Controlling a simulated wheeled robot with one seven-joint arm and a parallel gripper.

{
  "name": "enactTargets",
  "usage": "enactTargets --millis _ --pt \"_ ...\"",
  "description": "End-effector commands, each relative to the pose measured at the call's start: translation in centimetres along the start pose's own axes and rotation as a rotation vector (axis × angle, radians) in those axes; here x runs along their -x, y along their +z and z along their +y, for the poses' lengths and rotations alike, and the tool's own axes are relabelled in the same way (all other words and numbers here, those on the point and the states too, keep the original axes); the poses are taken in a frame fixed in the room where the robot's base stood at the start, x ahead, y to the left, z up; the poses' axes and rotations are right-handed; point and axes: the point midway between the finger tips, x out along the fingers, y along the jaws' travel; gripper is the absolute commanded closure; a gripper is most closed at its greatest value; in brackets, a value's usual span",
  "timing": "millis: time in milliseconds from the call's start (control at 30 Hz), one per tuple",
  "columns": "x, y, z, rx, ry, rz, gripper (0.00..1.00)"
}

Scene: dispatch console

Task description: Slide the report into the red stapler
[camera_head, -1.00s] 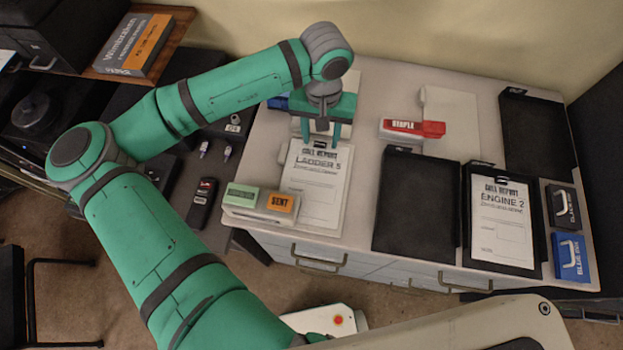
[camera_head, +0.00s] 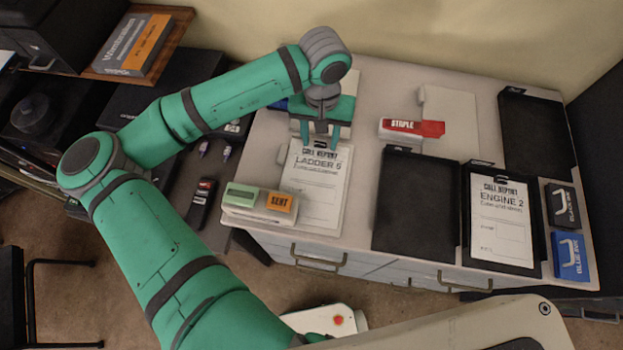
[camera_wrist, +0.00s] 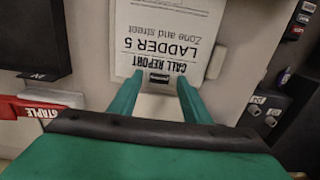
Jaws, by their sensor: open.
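The Ladder 5 call report (camera_head: 315,195), a white printed sheet, lies on the light desktop left of centre. It also shows in the wrist view (camera_wrist: 165,30), with a dark clip at its heading end. The red stapler (camera_head: 425,128) with a white "STAPLE" label stands further back, to the right of the report. In the wrist view the stapler (camera_wrist: 25,108) is at the left edge. My gripper (camera_head: 321,145) is open and points down at the report's far edge. In the wrist view its fingers (camera_wrist: 160,85) straddle the clip; contact cannot be told.
A second report, Engine 2 (camera_head: 500,220), lies in a black tray. An empty black tray (camera_head: 417,200) lies left of it, another (camera_head: 535,135) behind. A label block (camera_head: 258,203) stands at the Ladder 5 report's near left. Ink boxes (camera_head: 570,257) are at the right edge.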

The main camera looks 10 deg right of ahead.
Motion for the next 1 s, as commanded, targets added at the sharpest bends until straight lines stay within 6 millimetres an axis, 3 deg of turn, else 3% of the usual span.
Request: enactTargets --millis 100,267,367,733,1000 --pt "0.0 0.0 0.0 0.000 0.000 0.000 0.56" --pt "0.0 0.0 0.0 -0.001 -0.001 0.001 0.92" --pt "0.0 0.0 0.1 -0.002 -0.001 0.001 0.99" --pt "0.1 0.0 0.1 -0.002 -0.001 0.001 0.99" --pt "0.1 0.0 1.2 -0.003 0.000 0.001 0.99"
